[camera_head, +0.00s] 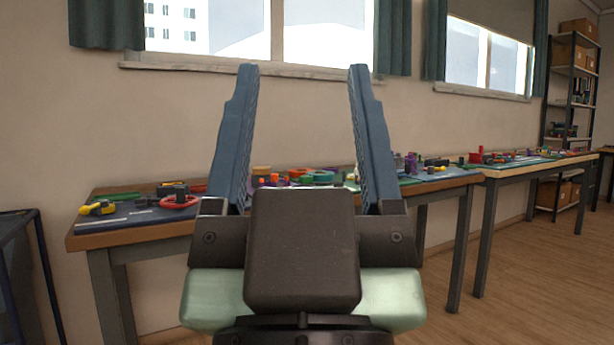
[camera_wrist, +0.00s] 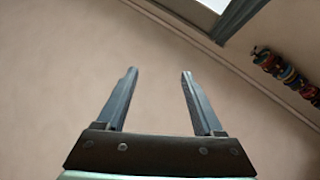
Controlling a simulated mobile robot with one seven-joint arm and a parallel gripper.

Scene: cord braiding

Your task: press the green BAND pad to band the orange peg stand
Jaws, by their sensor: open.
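My gripper (camera_head: 303,75) is open and empty, its two blue-grey fingers pointing up in the head view. It hides the middle of the nearer wooden table (camera_head: 125,236), which stands against the wall beyond it. Small coloured items lie on that table, among them green and orange ones, but they are too small and too covered for me to pick out the green BAND pad or the orange peg stand. In the wrist view my open gripper (camera_wrist: 158,75) faces bare wall, with a row of coloured items at the upper right.
A second table (camera_head: 545,163) with more small items stands to the right. A shelf rack (camera_head: 572,100) with boxes is at the far right. A dark frame (camera_head: 22,255) is at the left edge. The wooden floor (camera_head: 520,290) at the right is clear.

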